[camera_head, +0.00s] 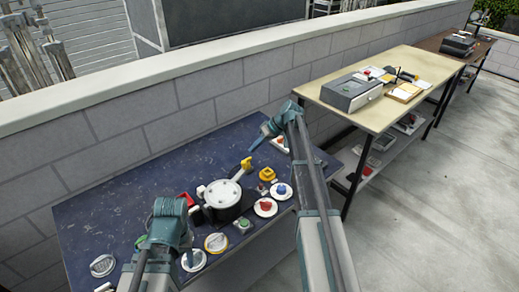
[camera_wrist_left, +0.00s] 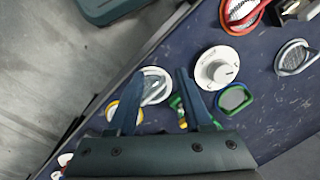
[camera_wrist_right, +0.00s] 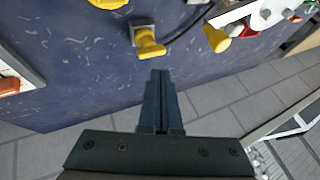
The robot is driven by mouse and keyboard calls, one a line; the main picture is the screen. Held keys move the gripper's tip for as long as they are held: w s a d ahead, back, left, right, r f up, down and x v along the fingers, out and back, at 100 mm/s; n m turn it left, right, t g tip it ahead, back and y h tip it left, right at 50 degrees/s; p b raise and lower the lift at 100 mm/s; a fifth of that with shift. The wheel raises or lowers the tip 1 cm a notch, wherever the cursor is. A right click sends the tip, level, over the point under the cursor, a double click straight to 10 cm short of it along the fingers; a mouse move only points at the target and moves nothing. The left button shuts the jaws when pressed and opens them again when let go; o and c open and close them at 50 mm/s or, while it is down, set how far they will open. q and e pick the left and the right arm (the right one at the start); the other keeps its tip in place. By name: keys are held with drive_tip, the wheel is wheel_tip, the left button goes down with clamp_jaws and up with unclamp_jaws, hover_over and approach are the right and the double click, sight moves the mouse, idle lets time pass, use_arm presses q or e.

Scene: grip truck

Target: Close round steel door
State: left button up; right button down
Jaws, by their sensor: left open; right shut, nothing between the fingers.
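A pot-like unit with a round, pale steel-looking lid (camera_head: 222,193) stands mid-table in the head view. A small round silver-rimmed piece (camera_head: 103,265) is at the table's near left; I cannot tell which is the named door. My left gripper (camera_wrist_left: 168,92) is open and empty over the table, with a silver-rimmed disc (camera_wrist_left: 156,86) behind its fingers in the left wrist view. A silver-rimmed oval hatch (camera_wrist_left: 296,57) is at the right there. My right gripper (camera_head: 258,143) is shut and empty above the table's back; in the right wrist view its closed fingers (camera_wrist_right: 160,85) are below a yellow handle (camera_wrist_right: 148,44).
The blue table (camera_head: 120,205) holds several knobs and hatches, including a white dial (camera_wrist_left: 217,68) and a green-rimmed hatch (camera_wrist_left: 234,98). A block wall (camera_head: 150,110) runs behind it. A beige table (camera_head: 420,65) with a grey box stands right. The blue table's back left is clear.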

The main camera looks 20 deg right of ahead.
use_arm(q)
wheel_tip(320, 180, down, 3)
drive_tip(key=shift+f+b, duration=0.1)
drive_tip(key=shift+b, duration=0.9)
use_arm(e)
drive_tip(key=x, duration=0.3)
drive_tip(key=shift+f, duration=0.35)
use_arm(q)
drive_tip(key=shift+r, duration=0.2)
use_arm(e)
drive_tip(key=shift+s+a+r, duration=0.1)
drive_tip(key=shift+s+a, duration=0.05)
drive_tip(key=shift+a, duration=0.9)
drive_tip(key=shift+s+a+r, duration=0.1)
drive_tip(key=shift+a, duration=0.95)
